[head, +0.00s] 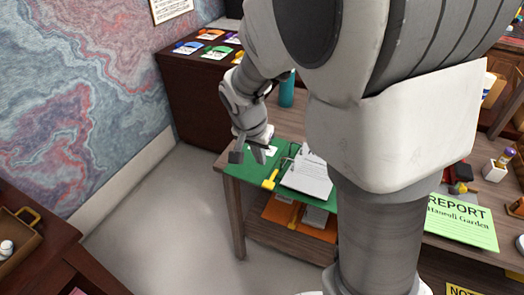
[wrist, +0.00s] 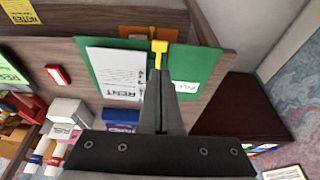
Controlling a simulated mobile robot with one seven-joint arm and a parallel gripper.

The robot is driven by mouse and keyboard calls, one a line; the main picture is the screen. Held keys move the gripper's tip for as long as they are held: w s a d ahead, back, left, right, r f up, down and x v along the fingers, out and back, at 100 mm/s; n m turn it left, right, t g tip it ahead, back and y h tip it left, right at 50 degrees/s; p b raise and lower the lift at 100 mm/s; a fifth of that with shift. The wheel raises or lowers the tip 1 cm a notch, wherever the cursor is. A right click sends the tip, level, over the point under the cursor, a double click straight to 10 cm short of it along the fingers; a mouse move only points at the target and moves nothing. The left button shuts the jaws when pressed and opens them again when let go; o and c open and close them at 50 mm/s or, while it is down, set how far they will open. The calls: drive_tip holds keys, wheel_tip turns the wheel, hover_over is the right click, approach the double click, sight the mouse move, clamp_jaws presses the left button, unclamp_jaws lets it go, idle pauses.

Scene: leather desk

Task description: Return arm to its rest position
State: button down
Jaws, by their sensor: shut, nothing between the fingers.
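My arm reaches down and left across the head view. My gripper (head: 248,154) hangs by the left edge of the wooden desk, near the corner of the green mat (head: 243,172). In the wrist view, the two dark fingers of my gripper (wrist: 161,72) are together with nothing between them. A yellow-handled item (head: 270,180) lies on the mat beside white papers (head: 308,178). In the wrist view, the yellow item (wrist: 159,47) appears just beyond the fingertips; whether they touch it I cannot tell. My arm hides part of the desk.
A green report sheet (head: 461,222) lies on the desk at right, near a small white cup (head: 494,170). A teal bottle (head: 287,92) stands behind my gripper. A dark cabinet (head: 185,95) stands at the back. Open floor (head: 180,220) lies left of the desk.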

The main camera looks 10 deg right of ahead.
drive_tip(key=shift+r, duration=0.1)
idle(0.4)
drive_tip(key=s+d+r+n+t+y+p, duration=0.2)
drive_tip(key=s+r+n+p, duration=0.4)
drive_tip(key=s+r, duration=1.3)
drive_tip(key=shift+s+d+r+n+t+p, duration=0.3)
drive_tip(key=shift+d+r+n+t, duration=0.1)
drive_tip(key=shift+d+r+n, duration=0.25)
drive_tip(key=shift+f, duration=0.1)
